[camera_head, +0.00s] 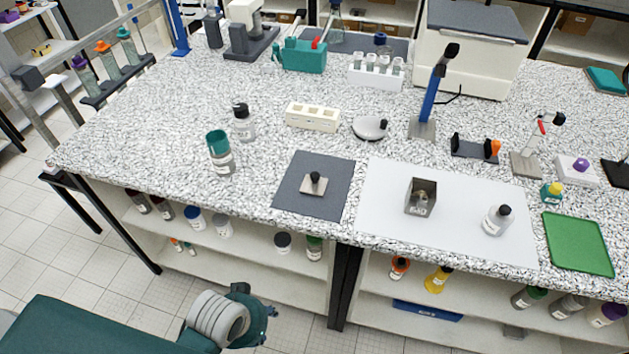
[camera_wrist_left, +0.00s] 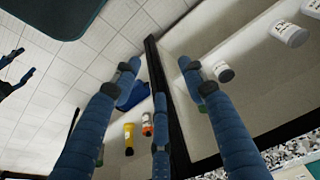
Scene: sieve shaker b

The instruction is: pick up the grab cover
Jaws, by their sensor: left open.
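The grab cover (camera_head: 313,185) looks like a small flat light plate with a black knob on top. It lies on a dark grey mat (camera_head: 338,171) near the front edge of the worktop. My left gripper (camera_head: 259,314) is in front of the bench, low and apart from the cover. In the left wrist view its blue fingers (camera_wrist_left: 160,84) are spread with nothing between them. The cover does not show in that view. Blue finger-like parts at that view's left edge look like my right gripper (camera_wrist_left: 14,70), only partly seen.
A metal box (camera_head: 420,198) and a small bottle (camera_head: 497,220) stand on a white mat (camera_head: 384,222) right of the cover. A green tray (camera_head: 577,244) lies further right. A teal-capped bottle (camera_head: 219,152) stands to the left. Shelves with bottles are below the worktop.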

